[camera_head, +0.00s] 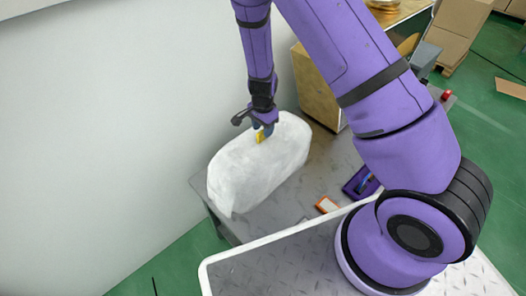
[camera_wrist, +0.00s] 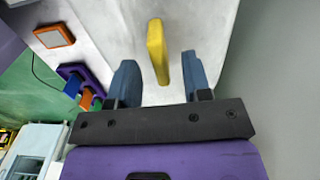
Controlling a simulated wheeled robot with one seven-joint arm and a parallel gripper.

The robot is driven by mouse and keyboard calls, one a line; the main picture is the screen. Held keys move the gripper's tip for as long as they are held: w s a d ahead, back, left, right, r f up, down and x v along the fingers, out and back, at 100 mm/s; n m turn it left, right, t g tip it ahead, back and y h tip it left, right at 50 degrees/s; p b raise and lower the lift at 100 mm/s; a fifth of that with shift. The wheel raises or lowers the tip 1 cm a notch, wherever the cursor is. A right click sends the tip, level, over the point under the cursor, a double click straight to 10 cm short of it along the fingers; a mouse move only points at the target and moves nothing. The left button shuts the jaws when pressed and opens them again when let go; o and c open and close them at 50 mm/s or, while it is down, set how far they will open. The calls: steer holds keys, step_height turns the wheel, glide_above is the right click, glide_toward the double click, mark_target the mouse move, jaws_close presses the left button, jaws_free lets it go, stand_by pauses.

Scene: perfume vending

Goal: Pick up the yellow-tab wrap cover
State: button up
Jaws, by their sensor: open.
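The wrap cover (camera_head: 245,170) is a large, pale, rounded block standing on the grey metal table against the wall. Its yellow tab (camera_head: 260,136) sticks up from its top. In the wrist view the yellow tab (camera_wrist: 157,50) lies ahead of and between the two blue fingers, and the pale cover (camera_wrist: 205,35) fills the background. My gripper (camera_head: 265,128) is at the top of the cover, right at the tab. In the wrist view my gripper (camera_wrist: 157,75) is open, with a finger on each side of the tab's line and gaps to both.
The grey table (camera_head: 275,215) holds an orange-framed square piece (camera_head: 327,205) and a purple holder (camera_head: 361,183) to the right of the cover. A tan box (camera_head: 318,88) stands close behind the cover. A white wall (camera_head: 110,130) is on the left.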

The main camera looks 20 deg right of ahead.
step_height(320, 180, down, 3)
steer(key=shift+r, duration=0.1)
jaws_close()
steer(key=shift+r, duration=0.1)
